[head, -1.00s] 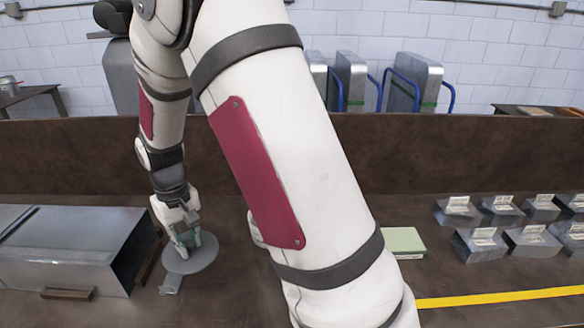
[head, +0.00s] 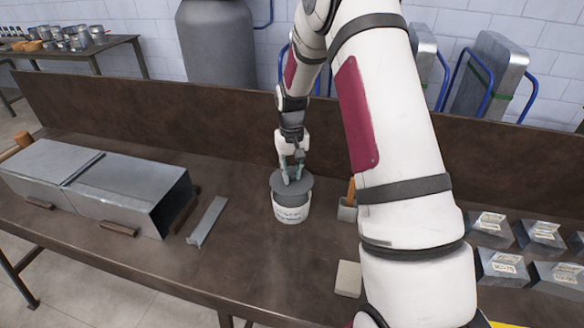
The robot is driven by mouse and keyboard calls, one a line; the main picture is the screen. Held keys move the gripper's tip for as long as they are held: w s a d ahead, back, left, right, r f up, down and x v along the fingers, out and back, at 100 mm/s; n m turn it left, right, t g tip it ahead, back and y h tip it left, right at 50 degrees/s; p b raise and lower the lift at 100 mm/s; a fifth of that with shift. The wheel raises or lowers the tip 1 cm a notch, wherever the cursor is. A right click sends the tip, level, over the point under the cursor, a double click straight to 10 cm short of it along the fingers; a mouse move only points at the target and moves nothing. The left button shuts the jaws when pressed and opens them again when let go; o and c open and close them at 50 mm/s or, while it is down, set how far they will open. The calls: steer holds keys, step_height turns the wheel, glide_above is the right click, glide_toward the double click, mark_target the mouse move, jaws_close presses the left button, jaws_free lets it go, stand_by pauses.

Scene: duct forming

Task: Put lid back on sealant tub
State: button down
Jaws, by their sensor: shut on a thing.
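The sealant tub (head: 291,213) is a white bucket with a label, standing upright on the brown workbench in the middle of the head view. The round grey lid (head: 282,193) is at the tub's top, over its opening. From this view I cannot tell whether it rests on the rim or hovers just above it. My gripper (head: 292,180) points down and is shut on the lid at its middle. The far side of the lid is partly hidden by my gripper.
Sheet-metal duct pieces (head: 95,185) lie at the left, with a flat metal strip (head: 207,221) beside them. A pale block (head: 348,278) lies nearer the front. Several labelled metal pieces (head: 503,266) stand at the right. A raised back panel (head: 190,130) runs behind. My arm hides part of the bench.

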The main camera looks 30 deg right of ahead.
steer(key=shift+f+b, duration=0.45)
steer(key=shift+f, duration=1.65)
steer(key=shift+f, duration=0.2)
stand_by(0.8)
steer(key=c, duration=0.8)
jaws_free()
steer(key=shift+c, duration=0.2)
steer(key=shift+r, duration=0.1)
steer(key=shift+r+p, duration=0.65)
steer(key=shift+r, duration=2.8)
jaws_close()
